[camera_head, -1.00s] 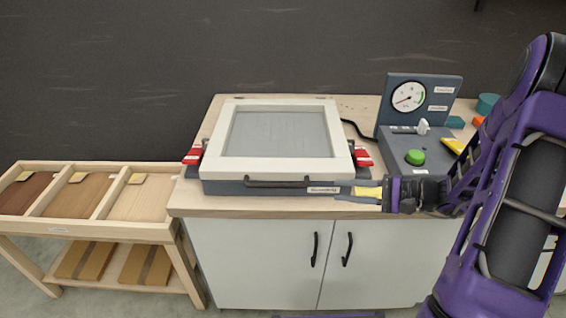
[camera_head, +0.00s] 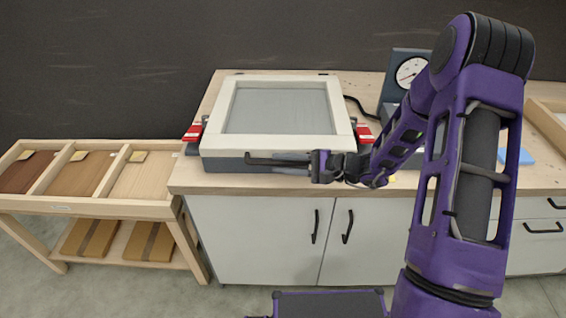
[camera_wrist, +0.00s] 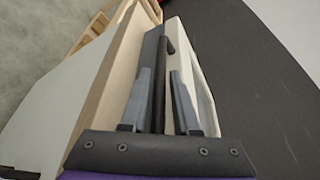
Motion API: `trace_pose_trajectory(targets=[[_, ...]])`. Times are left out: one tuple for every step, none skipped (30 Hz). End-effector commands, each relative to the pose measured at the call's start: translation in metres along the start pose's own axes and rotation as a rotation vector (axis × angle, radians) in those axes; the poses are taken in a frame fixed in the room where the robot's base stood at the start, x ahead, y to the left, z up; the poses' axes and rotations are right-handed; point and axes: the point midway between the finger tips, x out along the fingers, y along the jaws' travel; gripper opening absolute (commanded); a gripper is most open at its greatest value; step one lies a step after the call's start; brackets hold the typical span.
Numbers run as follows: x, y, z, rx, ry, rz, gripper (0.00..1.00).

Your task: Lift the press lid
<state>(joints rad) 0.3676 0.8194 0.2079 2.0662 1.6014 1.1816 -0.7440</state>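The press lid (camera_head: 345,120) is a white frame around a grey panel, lying flat on the dark press base (camera_head: 225,165) on the bench. A black bar handle (camera_head: 252,159) runs along the press's front edge; its right part is hidden by my gripper. My gripper (camera_head: 285,160) is at this handle, reaching in from the right. In the wrist view, the two grey fingers of my gripper (camera_wrist: 160,85) are apart, with the dark handle bar (camera_wrist: 158,65) running between them. A gap shows beside the bar, so I see no firm hold.
Red clamps (camera_head: 194,132) sit at both sides of the press. A gauge panel (camera_head: 410,72) stands at the right, partly behind my arm. A wooden rack (camera_head: 90,205) with sheet compartments stands at the left. White cabinet doors (camera_head: 260,240) are below.

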Motion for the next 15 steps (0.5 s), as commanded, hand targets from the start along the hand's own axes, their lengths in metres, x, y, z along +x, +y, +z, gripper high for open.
trace_pose_trajectory(targets=[[0.0013, 0.0, 0.0, 0.0, 0.0, 0.0, 0.3], [0.0016, -0.0001, 0.0, 0.0, 0.0, 0.0, 0.3], [0.0017, -0.0002, 0.0, 0.0, 0.0, 0.0, 0.3], [0.0017, -0.0002, -0.0001, 0.0, 0.0, 0.0, 0.3], [0.0016, -0.0002, -0.0001, 0.0, 0.0, 0.0, 0.3], [0.0015, -0.0002, -0.0001, 0.0, 0.0, 0.0, 0.3], [0.0014, -0.0002, -0.0002, 0.0, 0.0, 0.0, 0.3], [0.0014, -0.0002, -0.0002, 0.0, 0.0, 0.0, 0.3], [0.0013, -0.0002, -0.0002, 0.0, 0.001, 0.0, 0.22], [0.0013, -0.0002, -0.0002, -0.001, 0.001, 0.0, 0.17], [0.0012, -0.0003, -0.0002, -0.001, 0.001, 0.0, 0.12], [0.0012, -0.0002, -0.0002, -0.001, 0.001, 0.0, 0.04], [0.0012, -0.0003, -0.0002, -0.001, 0.001, 0.0, 0.0], [0.0011, -0.0002, -0.0003, -0.001, 0.001, 0.0, 0.0], [0.0011, -0.0002, -0.0003, -0.001, 0.001, 0.0, 0.0]])
